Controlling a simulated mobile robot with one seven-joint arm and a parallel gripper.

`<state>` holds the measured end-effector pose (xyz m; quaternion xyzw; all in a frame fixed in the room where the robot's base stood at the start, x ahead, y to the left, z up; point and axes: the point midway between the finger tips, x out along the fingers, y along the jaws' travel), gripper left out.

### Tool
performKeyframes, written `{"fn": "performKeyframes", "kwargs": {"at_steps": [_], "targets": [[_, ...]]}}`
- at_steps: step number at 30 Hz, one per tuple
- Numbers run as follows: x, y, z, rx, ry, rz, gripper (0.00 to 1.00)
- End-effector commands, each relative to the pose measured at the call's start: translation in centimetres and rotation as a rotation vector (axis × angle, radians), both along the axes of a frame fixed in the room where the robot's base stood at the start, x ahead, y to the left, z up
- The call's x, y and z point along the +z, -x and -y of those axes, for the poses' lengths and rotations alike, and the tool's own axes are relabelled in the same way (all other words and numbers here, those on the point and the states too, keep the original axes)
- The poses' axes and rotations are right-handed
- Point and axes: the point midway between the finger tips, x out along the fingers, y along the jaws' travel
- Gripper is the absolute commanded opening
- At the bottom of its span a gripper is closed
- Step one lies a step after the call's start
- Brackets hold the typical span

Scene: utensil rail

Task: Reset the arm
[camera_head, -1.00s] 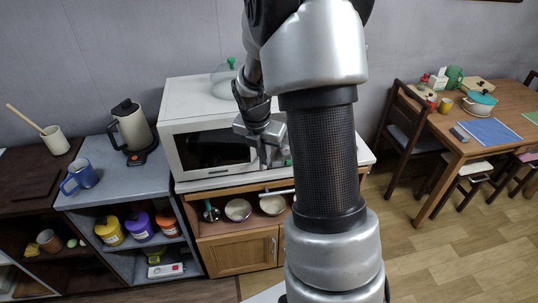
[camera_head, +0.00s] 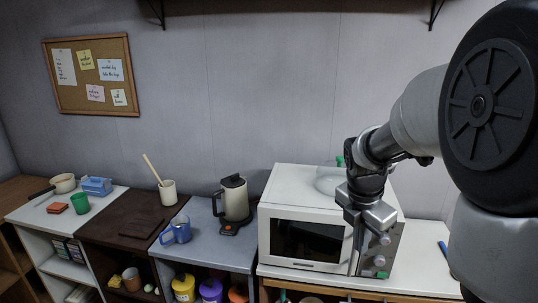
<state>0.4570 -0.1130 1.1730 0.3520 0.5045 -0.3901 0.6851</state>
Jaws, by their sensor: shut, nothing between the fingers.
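My gripper (camera_head: 355,268) points downward in front of the right part of the white microwave (camera_head: 305,208), near its control panel. The fingers look close together, with nothing seen between them. My arm reaches in from the right side of the picture. The utensil rail and the ladles under the microwave are mostly below the frame and cannot be made out.
A glass lid (camera_head: 330,178) with a green knob lies on the microwave. To the left stand a kettle (camera_head: 235,203), a blue mug (camera_head: 177,231) and a utensil crock (camera_head: 168,192). A corkboard (camera_head: 91,75) hangs on the wall.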

Motion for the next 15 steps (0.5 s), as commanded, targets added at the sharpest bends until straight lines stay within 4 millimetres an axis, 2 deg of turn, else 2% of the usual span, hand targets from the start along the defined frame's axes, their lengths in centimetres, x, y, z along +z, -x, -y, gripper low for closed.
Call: {"fn": "performKeyframes", "kwargs": {"at_steps": [1,6,10,15], "targets": [[1.7,1.1,-1.0,-0.108,-0.025,0.048,0.0],[5.9,6.1,-4.5,-0.631,-0.191,0.218,0.0],[7.9,10.2,-7.0,-1.038,-0.362,0.32,0.0],[8.9,15.0,-9.5,-1.509,-0.596,0.382,0.0]]}}
